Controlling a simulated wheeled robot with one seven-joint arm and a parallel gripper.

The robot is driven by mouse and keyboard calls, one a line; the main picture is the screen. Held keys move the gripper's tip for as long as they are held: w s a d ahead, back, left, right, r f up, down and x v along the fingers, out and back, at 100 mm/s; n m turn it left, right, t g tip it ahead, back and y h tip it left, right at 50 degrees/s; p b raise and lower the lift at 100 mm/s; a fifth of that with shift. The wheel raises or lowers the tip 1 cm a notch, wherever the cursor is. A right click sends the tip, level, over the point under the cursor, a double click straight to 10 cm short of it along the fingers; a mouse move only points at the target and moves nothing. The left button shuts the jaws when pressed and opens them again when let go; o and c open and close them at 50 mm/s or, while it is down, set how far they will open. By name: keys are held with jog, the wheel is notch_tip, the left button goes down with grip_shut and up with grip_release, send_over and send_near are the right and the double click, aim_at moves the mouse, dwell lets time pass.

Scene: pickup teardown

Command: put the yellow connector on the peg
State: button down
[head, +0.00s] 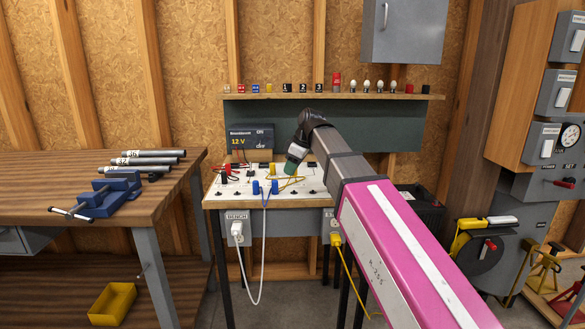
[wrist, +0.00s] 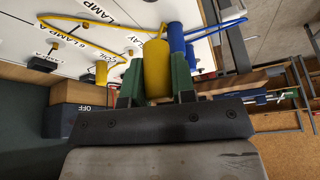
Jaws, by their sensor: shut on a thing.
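The yellow connector (wrist: 157,76) is an upright-looking cylinder held between the green fingertips of my gripper (wrist: 158,82) in the wrist view. A yellow wire (wrist: 85,20) loops over the white board (wrist: 200,12). In the head view my gripper (head: 293,163) is over the right half of the board (head: 222,192), its grip on the connector hidden by the arm. Small dark pegs stand on the board, one (wrist: 54,48) by a lamp label. Which peg is meant, and whether the held connector touches one, I cannot tell.
Blue connectors (head: 255,188) stand at the board's front, close beside the held connector in the wrist view (wrist: 176,38). A 12 V battery (head: 250,139) stands behind. A shelf of small items (head: 310,96) runs above. A workbench with a blue vise (head: 105,197) is left.

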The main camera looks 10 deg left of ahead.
aim_at(288, 192)
jog(key=shift+f, duration=2.4)
jog(key=shift+f, duration=0.85)
jog(key=c, duration=0.9)
grip_release()
jog(key=shift+o, duration=0.2)
jog(key=shift+r, duration=0.1)
